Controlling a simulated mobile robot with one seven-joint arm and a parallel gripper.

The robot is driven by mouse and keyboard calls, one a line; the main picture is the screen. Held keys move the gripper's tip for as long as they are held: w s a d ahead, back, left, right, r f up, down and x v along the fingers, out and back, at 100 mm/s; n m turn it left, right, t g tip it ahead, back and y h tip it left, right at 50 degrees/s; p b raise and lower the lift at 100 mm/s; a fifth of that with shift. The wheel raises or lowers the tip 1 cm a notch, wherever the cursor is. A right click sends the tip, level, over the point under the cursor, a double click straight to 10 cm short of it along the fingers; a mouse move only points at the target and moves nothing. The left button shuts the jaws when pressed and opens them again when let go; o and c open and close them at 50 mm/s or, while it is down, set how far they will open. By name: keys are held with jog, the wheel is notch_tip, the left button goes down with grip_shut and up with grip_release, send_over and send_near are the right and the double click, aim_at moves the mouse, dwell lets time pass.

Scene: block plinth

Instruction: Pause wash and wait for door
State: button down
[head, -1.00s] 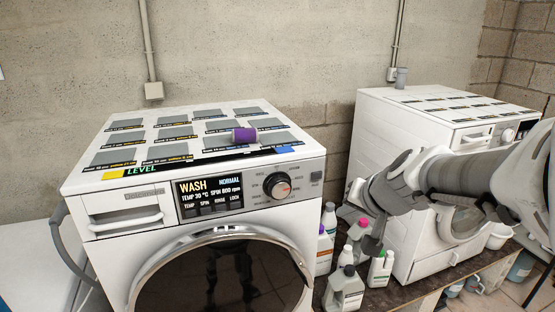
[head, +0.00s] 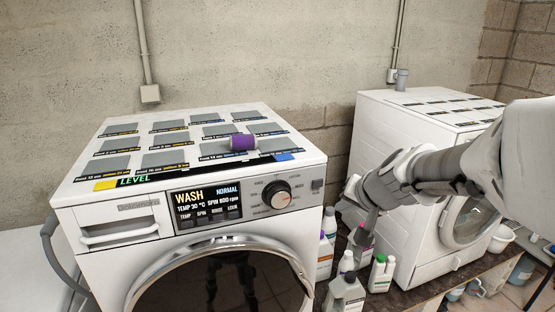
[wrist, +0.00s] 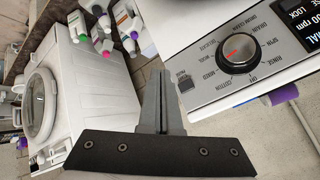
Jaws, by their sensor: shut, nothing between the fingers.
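The white washing machine (head: 190,222) stands at the left in the head view with its round dark door (head: 218,283) closed. Its display (head: 206,203) reads WASH, NORMAL, 30 °C, spin 800 rpm. The dial (head: 276,195) has a red mark. Right of it is a small grey pause button (head: 317,185), which also shows in the wrist view (wrist: 186,83). My gripper (wrist: 161,78) is shut and empty. In the wrist view its tips appear beside the panel end, close to the pause button; contact cannot be told. In the head view it hangs right of the washer.
A purple and white cylinder (head: 243,143) lies on the washer top among grey labelled squares. Several bottles (head: 346,292) stand between the washer and a second white machine (head: 420,150) at the right.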

jog(key=p, duration=0.2)
send_near(318, 191)
jog(key=shift+w+a+f, duration=0.1)
jog(key=shift+w+f, duration=0.35)
jog(key=shift+f, duration=0.4)
jog(key=shift+w+a+f, duration=0.1)
jog(key=shift+w+f, duration=0.4)
jog(key=shift+f, duration=0.35)
dwell(0.5)
jog(key=shift+w, duration=0.4)
jog(key=shift+w+a+p, duration=0.2)
jog(key=shift+w+p, duration=0.1)
dwell(0.6)
dwell(0.3)
jog(key=shift+s+d+b, duration=0.3)
jog(key=shift+s+b, duration=0.2)
jog(key=shift+s, duration=0.25)
